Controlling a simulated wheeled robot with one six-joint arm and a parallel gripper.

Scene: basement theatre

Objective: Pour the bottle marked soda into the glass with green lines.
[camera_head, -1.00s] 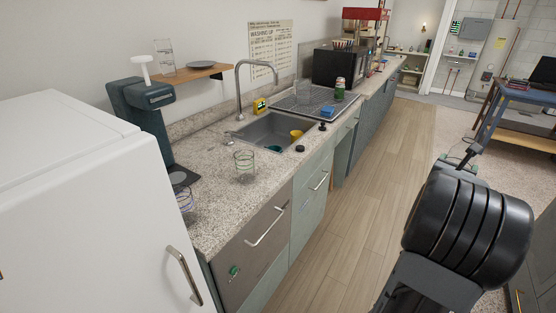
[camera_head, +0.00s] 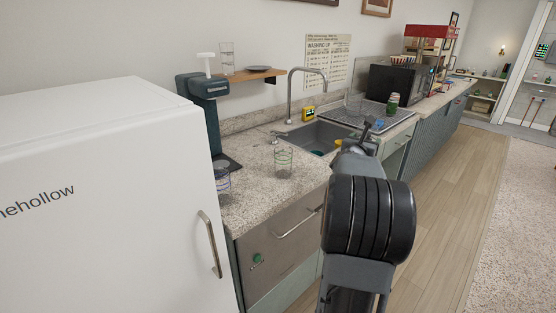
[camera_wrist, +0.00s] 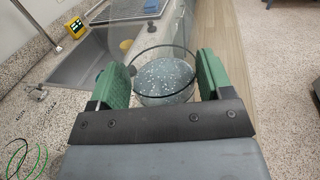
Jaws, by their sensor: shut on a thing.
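The glass with green lines (camera_head: 283,160) stands upright on the speckled counter, left of my arm. In the wrist view its green lines (camera_wrist: 26,160) show at the lower left corner. My gripper (camera_wrist: 165,76) is shut on a clear bottle (camera_wrist: 167,92), with one green finger pad on each side. Pale, bubbly liquid shows inside the bottle. No soda marking can be read on it from here. In the head view my arm hides most of the gripper, which is right of the green-lined glass, near the sink's front edge.
A glass with blue lines (camera_head: 222,183) stands at the counter's left end, by the white fridge (camera_head: 110,200). The sink (camera_head: 318,137) and tall faucet (camera_head: 290,95) lie behind the green-lined glass. A can (camera_head: 392,103) stands near the drying rack. Floor at right is clear.

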